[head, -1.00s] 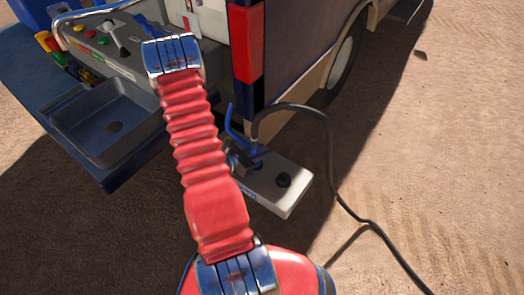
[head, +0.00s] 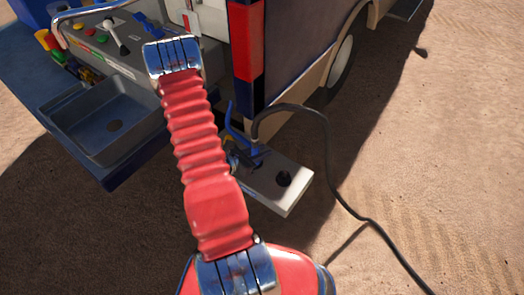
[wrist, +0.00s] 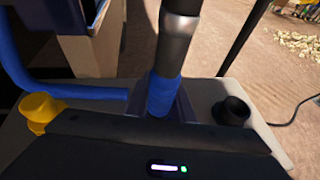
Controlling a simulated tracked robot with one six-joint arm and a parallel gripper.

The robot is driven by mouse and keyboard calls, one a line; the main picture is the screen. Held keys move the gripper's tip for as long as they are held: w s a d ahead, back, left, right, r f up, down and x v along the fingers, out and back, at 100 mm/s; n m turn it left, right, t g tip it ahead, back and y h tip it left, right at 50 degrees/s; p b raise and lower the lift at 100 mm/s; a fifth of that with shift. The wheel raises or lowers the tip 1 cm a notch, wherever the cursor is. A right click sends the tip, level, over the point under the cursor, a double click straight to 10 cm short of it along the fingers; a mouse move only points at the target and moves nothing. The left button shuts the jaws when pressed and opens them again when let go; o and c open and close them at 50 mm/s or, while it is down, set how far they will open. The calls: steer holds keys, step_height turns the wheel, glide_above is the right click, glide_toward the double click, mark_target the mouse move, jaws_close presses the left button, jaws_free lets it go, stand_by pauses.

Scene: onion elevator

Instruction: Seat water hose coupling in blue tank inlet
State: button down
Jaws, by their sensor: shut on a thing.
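The water hose coupling shows in the wrist view as a grey metal sleeve (wrist: 175,40) with a blue collar (wrist: 165,92) below it, nearly upright. A blue pipe (wrist: 75,91) bends toward the collar from the left. The inlet's opening is hidden, so I cannot tell how deep the coupling sits.
A black hose (head: 327,150) arches from the coupling to the ground at right. A black knob (head: 284,178) and a yellow cap (wrist: 40,108) are on the tank. The vehicle (head: 300,60) stands behind; a sink (head: 80,95) is at left. Ground at right is open.

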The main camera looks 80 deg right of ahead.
steer(key=shift+f, duration=0.3)
steer(key=c, duration=1.5)
jaws_free()
steer(key=shift+o, duration=0.2)
steer(key=shift+v, duration=6.85)
